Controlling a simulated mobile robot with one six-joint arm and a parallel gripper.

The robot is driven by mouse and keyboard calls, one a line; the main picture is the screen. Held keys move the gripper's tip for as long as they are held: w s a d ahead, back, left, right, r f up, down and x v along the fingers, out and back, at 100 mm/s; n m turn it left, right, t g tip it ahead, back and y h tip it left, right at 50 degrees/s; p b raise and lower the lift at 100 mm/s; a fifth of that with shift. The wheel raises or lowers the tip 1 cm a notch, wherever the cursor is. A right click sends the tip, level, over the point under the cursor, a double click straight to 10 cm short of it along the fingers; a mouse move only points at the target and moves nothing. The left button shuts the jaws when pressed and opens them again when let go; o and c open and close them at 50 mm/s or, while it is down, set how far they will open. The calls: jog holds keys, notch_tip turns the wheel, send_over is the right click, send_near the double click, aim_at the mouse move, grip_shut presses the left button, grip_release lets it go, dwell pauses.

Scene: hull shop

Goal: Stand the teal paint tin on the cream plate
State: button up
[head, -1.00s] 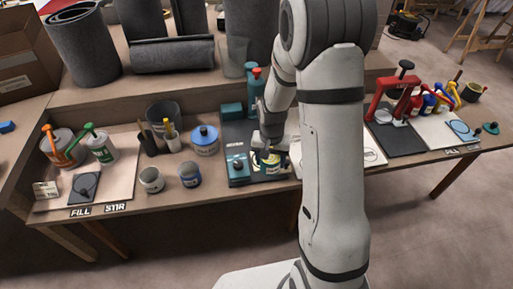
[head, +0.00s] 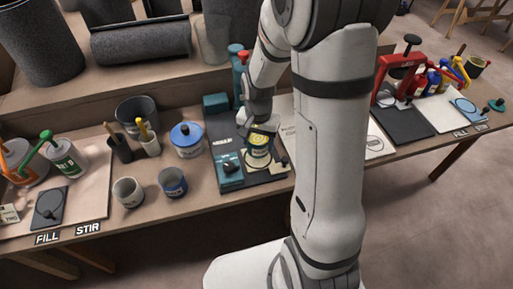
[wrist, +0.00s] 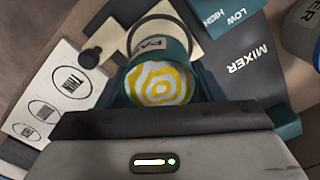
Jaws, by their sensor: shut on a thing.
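My gripper (head: 262,126) is shut on the teal paint tin (head: 258,152) over the mixer's dark base. In the wrist view the tin (wrist: 162,80) sits between the jaws (wrist: 163,92), with a yellow and white swirl at its top and a pale label partly reading "PA". The cream plate (wrist: 113,40) shows just beyond the tin, with a dark ring outline; its edge also shows in the head view (head: 283,163). The tin is over or at the plate and looks about upright. I cannot tell whether its bottom touches the plate.
The teal mixer control box (head: 228,170) stands close left of the tin. A blue-lidded tin (head: 187,140), a grey cup (head: 128,191) and a blue cup (head: 173,182) stand further left. A printed white sheet (wrist: 55,90) lies beside the mixer. A red press (head: 398,75) is at the right.

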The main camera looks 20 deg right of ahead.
jog(key=shift+f+b, duration=0.3)
jog(key=shift+f, duration=1.25)
jog(key=shift+f, duration=0.1)
jog(key=o, duration=1.1)
jog(key=shift+s, duration=0.1)
jog(key=shift+o, duration=0.2)
notch_tip(320, 180, up, 11)
jog(key=p, duration=0.3)
jog(key=s+r+n+t, duration=0.1)
jog(key=s+r+n, duration=0.5)
jog(key=s, duration=0.8)
notch_tip(320, 180, up, 3)
jog(key=shift+a+r+n+t, duration=0.1)
jog(key=shift+a+n+t, duration=0.15)
jog(key=shift+n+t, duration=0.15)
